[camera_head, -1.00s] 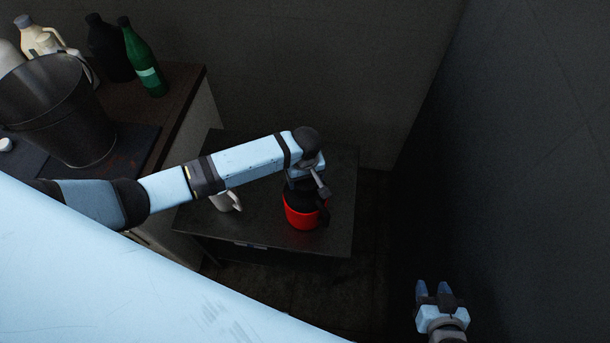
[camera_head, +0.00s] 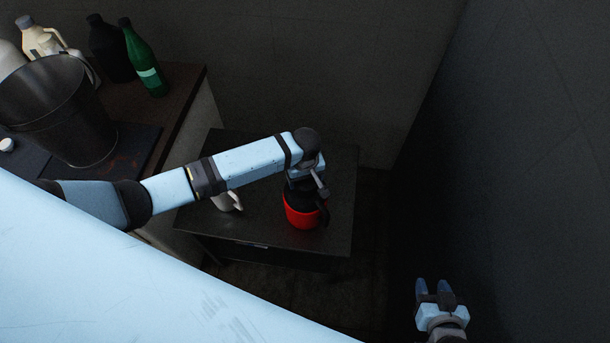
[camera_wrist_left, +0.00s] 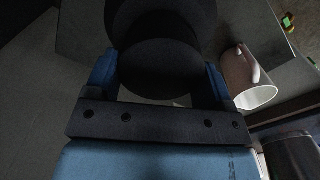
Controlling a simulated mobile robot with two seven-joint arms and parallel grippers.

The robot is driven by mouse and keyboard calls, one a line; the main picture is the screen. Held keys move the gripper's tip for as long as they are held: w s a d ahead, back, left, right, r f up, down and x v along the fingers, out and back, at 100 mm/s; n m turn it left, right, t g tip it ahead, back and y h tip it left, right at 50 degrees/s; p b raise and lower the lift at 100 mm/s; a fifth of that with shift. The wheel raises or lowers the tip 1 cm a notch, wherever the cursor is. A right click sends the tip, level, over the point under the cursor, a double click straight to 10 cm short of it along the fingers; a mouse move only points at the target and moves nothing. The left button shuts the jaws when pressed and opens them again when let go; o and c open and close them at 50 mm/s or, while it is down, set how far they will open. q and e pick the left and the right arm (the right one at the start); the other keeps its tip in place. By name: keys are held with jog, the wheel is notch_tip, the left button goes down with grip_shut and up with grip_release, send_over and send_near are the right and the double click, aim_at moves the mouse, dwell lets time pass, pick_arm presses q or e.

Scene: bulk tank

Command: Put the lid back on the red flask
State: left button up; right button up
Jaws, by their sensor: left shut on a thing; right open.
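The red flask (camera_head: 301,216) stands on the small dark table, with black upper parts and a dark handle at its right. My left gripper (camera_head: 304,183) is directly above it, pointing down. In the left wrist view the blue fingers of my left gripper (camera_wrist_left: 158,80) are shut on a round black lid (camera_wrist_left: 158,68). Another dark round part shows just beyond the lid. The lid overlaps the flask top from above, and I cannot tell whether it is seated. My right gripper (camera_head: 435,288) is open and empty at the lower right, away from the table.
A white mug (camera_head: 228,201) stands on the small table (camera_head: 330,238) left of the flask; it also shows in the left wrist view (camera_wrist_left: 247,80). A counter at the left holds a dark bucket (camera_head: 62,110), a green bottle (camera_head: 143,60) and jugs. Walls close in behind and right.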

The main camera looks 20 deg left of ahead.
dwell(0.5)
pick_arm(q)
jog(key=shift+r+p, duration=0.1)
jog(key=shift+p, duration=0.3)
jog(key=shift+f+p, duration=0.25)
jog(key=shift+p, duration=0.25)
dwell(0.8)
jog(key=shift+p, duration=0.5)
dwell(0.4)
dwell(0.3)
jog(key=o, duration=0.9)
jog(key=shift+c, duration=0.2)
